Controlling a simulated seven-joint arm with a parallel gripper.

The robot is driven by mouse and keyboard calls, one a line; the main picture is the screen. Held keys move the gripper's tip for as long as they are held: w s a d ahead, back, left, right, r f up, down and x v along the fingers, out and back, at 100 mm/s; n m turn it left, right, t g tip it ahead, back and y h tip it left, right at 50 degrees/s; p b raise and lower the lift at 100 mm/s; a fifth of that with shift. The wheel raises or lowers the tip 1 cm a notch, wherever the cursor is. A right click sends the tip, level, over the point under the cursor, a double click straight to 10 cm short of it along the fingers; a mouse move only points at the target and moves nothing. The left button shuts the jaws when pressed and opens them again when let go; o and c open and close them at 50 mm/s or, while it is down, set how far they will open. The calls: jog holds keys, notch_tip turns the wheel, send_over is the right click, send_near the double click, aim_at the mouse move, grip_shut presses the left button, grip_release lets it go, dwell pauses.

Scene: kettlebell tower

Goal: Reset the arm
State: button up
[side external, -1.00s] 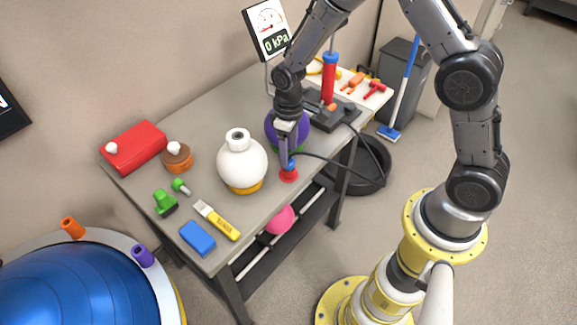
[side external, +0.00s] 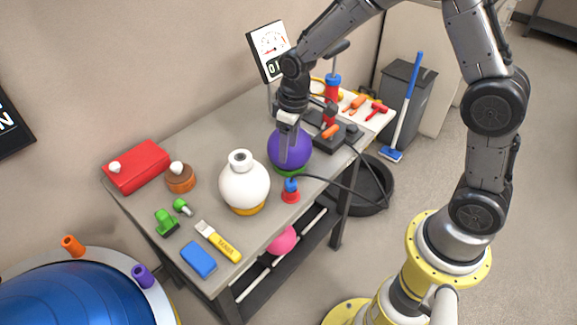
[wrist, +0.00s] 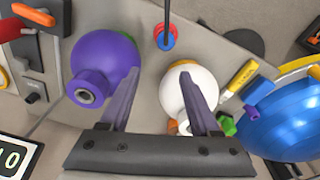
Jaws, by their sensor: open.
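The white kettlebell (side external: 244,185) stands on a yellow base in the side view. A red and blue nozzle (side external: 291,190) on a black hose stands near the table's front edge, apart from my fingers.
A pump with a red cylinder (side external: 332,100) and a gauge (side external: 270,48) stand at the back. A blue ball (side external: 75,295) is at the lower left.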

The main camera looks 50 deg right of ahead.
jog(key=s+d+r+t, duration=0.15)
jog(key=s+r, duration=0.25)
jog(key=r, duration=0.4)
jog(key=s+r+t, duration=0.2)
jog(key=s+r, duration=0.2)
jog(key=r, duration=0.5)
jog(key=s+m, duration=0.3)
jog(key=s, duration=1.3)
jog(key=shift+d+t, duration=0.35)
jog(key=shift+t, duration=0.1)
